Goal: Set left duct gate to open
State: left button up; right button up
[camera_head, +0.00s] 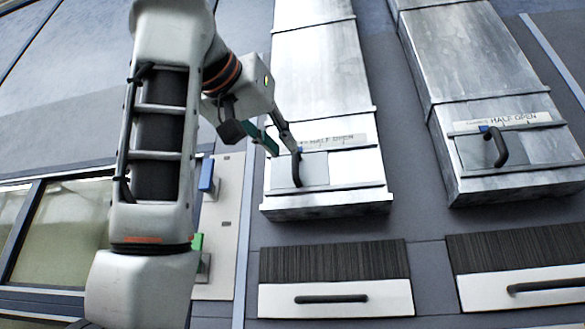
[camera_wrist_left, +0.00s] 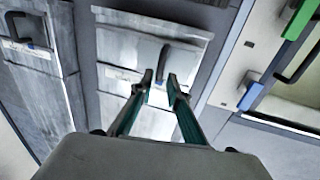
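The left duct (camera_head: 318,75) is a tall metal box on the wall. Its gate plate (camera_head: 316,172) carries a dark upright bar handle (camera_head: 297,170), and the label strip above it (camera_head: 345,139) is partly covered by my gripper; "HALF OPEN" can be read. My left gripper (camera_head: 283,146) is at the upper end of this handle. In the left wrist view, the fingers (camera_wrist_left: 160,80) are apart, with the handle (camera_wrist_left: 163,62) lined up between and just beyond the tips. I cannot tell whether they touch it. My right gripper is in neither view.
The right duct (camera_head: 460,60) has a similar dark handle (camera_head: 496,146) and a "HALF OPEN" label (camera_head: 514,119). Drawer-like panels with bar handles (camera_head: 331,299) lie below. A blue handle (camera_head: 206,175) and a green one (camera_head: 197,242) are on a pale panel left of the duct.

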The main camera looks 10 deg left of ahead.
aim_at(294, 161)
pick_arm(q)
jog(key=w+p, duration=0.1)
jog(key=w, duration=0.1)
jog(key=w+p, duration=0.1)
jog(key=w, duration=0.1)
jog(key=w+d+p, duration=0.1)
jog(key=w, duration=0.1)
jog(key=shift+w, duration=0.4)
jog(key=shift+w+d+p, duration=0.1)
jog(key=shift+w+p, duration=0.1)
jog(key=shift+p, duration=0.1)
grip_shut()
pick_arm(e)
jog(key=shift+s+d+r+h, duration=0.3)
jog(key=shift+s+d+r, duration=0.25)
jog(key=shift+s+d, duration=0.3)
